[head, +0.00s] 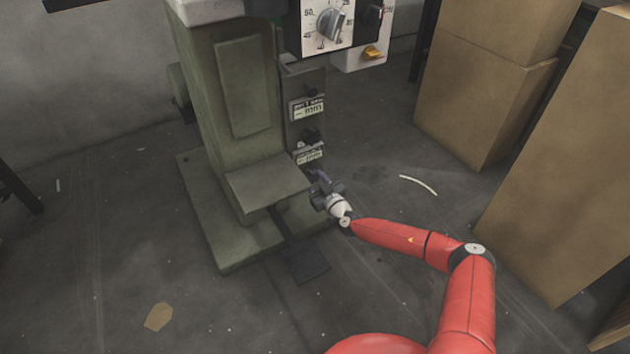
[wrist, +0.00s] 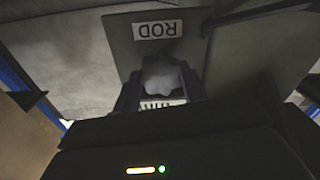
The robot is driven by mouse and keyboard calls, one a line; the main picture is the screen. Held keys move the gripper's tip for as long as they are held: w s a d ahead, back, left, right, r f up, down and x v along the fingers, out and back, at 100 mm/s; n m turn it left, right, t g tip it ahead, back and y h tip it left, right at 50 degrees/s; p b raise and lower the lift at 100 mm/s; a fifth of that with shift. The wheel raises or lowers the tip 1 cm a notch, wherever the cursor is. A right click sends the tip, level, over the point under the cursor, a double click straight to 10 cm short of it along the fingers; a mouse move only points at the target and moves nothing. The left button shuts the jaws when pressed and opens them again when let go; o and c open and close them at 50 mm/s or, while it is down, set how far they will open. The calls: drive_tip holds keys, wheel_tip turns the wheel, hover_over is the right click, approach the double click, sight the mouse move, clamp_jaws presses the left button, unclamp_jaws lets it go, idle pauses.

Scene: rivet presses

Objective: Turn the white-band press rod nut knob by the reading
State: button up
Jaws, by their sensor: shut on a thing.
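The green press (head: 262,130) stands left of my arm in the head view. Two small reading plates, an upper one (head: 307,108) and a lower one (head: 309,156), sit on its right side; their digits are too small to read. My gripper (head: 320,182) is just below the lower plate. In the wrist view my gripper (wrist: 160,88) is shut on a grey lobed knob (wrist: 160,70), a finger on each side. An upside-down ROD label (wrist: 157,29) is on the plate by the knob. A striped white scale (wrist: 162,102) shows partly between the fingers. No white band is clearly visible.
A dial panel (head: 329,22) and an orange switch (head: 373,52) are above the plates. A dark pedal (head: 308,268) juts out at the press foot. Cardboard boxes (head: 485,85) stand at the right. The floor at the left front is mostly clear.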

drive_tip(key=shift+f, duration=0.1)
drive_tip(key=o, duration=1)
drive_tip(key=p+v, duration=0.1)
drive_tip(key=v, duration=0.6)
drive_tip(key=shift+s+d, duration=0.25)
drive_tip(key=shift+s, duration=0.1)
